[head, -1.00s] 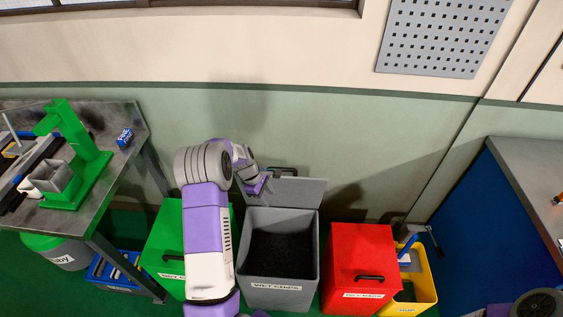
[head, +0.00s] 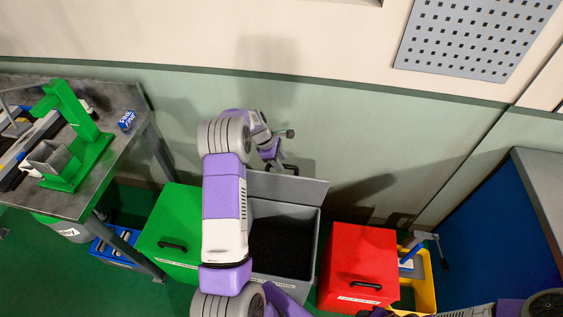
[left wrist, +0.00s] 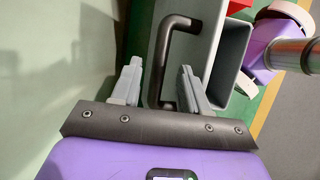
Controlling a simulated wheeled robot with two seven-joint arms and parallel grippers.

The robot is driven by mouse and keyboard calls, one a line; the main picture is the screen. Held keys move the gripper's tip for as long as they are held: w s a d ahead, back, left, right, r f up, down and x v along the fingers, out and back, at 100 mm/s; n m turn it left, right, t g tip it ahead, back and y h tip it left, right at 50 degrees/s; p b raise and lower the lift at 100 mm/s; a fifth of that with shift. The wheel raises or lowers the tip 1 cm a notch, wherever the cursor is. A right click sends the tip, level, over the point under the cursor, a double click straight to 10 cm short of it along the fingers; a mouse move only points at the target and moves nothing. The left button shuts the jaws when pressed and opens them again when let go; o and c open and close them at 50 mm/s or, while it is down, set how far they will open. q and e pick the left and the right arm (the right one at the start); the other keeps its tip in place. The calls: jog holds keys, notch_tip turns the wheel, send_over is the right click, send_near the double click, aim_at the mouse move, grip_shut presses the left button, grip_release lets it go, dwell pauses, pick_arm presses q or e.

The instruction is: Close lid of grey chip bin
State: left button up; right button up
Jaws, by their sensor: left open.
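The grey chip bin (head: 313,250) stands in the middle of the floor row with dark chips inside. Its grey lid (head: 300,188) is open, standing up at the back near the wall. The lid's dark handle (head: 291,168) is on its rear side. My left gripper (head: 281,158) is behind the lid's top edge at the handle. In the left wrist view the gripper (left wrist: 160,82) is open, with one finger on each side of the black handle (left wrist: 160,60) and visible gaps. Part of my right arm shows at the bottom right; its fingers are not clear.
A green bin (head: 172,225) stands left of the grey bin, a red bin (head: 358,260) right of it, both with lids shut. A yellow bin (head: 425,290) is further right. A workbench (head: 110,165) stands left, a blue cabinet (head: 490,235) right. The wall is close behind.

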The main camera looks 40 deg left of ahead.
pick_arm(q)
jog(key=shift+w+d+f, duration=0.2)
jog(key=shift+f, duration=0.45)
grip_shut()
